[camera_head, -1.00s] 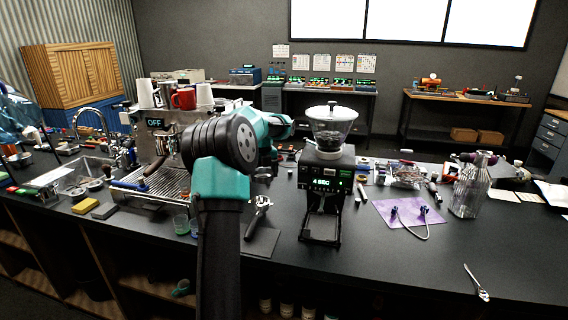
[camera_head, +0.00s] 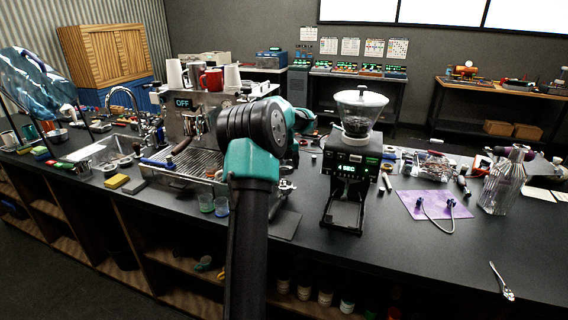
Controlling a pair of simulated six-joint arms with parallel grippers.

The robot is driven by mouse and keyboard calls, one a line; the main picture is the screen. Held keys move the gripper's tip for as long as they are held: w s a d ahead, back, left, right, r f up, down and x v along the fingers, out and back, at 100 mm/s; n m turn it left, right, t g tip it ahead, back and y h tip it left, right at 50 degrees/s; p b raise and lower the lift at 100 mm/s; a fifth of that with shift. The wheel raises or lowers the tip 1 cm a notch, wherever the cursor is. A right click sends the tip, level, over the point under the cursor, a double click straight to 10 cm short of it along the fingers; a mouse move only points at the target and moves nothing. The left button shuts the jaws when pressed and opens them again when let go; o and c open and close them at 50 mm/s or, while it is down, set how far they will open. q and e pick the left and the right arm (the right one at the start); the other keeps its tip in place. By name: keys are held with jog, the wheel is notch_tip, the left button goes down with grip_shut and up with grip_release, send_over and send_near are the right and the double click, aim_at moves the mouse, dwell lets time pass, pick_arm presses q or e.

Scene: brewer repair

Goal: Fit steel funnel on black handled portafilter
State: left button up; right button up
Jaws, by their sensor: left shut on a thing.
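My left arm rises through the middle of the head view, and its wrist hides most of my left gripper (camera_head: 306,123). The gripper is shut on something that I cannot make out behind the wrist. A metal portafilter (camera_head: 285,188) lies on the counter just right of my forearm, on a dark mat (camera_head: 286,223); my arm partly covers it, so its handle is unclear. Another dark handle (camera_head: 181,146) sticks out at the front of the espresso machine (camera_head: 184,122). I cannot pick out the steel funnel. My right gripper is out of view.
A grinder (camera_head: 351,165) with a clear hopper stands right of my arm. The counter's front right is mostly clear.

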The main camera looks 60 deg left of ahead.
pick_arm(q)
jog(key=shift+f, duration=2.4)
jog(key=shift+f, duration=0.4)
jog(key=o, duration=0.8)
notch_tip(320, 180, up, 18)
jog(key=shift+f, duration=0.25)
jog(key=shift+a, duration=0.1)
dwell(0.9)
